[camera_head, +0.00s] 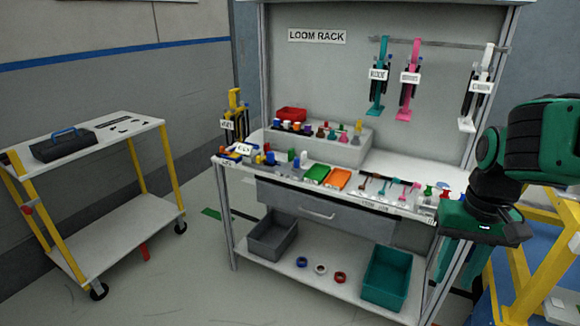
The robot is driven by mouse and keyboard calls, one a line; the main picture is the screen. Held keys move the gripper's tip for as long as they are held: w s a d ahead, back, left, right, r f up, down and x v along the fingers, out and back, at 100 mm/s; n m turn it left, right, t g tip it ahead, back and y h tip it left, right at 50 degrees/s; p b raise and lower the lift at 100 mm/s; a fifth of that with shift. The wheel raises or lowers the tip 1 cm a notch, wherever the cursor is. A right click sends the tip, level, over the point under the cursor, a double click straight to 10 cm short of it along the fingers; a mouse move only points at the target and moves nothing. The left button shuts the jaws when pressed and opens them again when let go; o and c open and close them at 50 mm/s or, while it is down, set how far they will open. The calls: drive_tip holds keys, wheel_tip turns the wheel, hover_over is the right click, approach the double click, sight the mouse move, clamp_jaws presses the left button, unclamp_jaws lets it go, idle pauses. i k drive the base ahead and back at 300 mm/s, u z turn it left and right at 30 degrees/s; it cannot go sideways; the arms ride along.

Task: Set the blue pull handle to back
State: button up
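I cannot clearly make out the blue pull handle or its position. Small blue parts stand on the left of the workbench, one on the front part of its top (270,158) and one on the raised grey box (275,122). A toolbox (65,148) with a blue carrying handle (62,132) sits on the cart at the left. My gripper (463,268) hangs at the right, by the right front end of the workbench and apart from these blue things. Its fingers point down and are dim, so I cannot tell whether they are open.
A grey drawer (318,215) is below. The lower shelf holds a grey bin (272,238) and a teal bin (388,279). A yellow frame (537,265) stands close at the right.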

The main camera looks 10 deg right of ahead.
sight(296, 168)
drive_tip(key=u, duration=0.1)
drive_tip(key=i, duration=1.35)
drive_tip(key=z, duration=0.3)
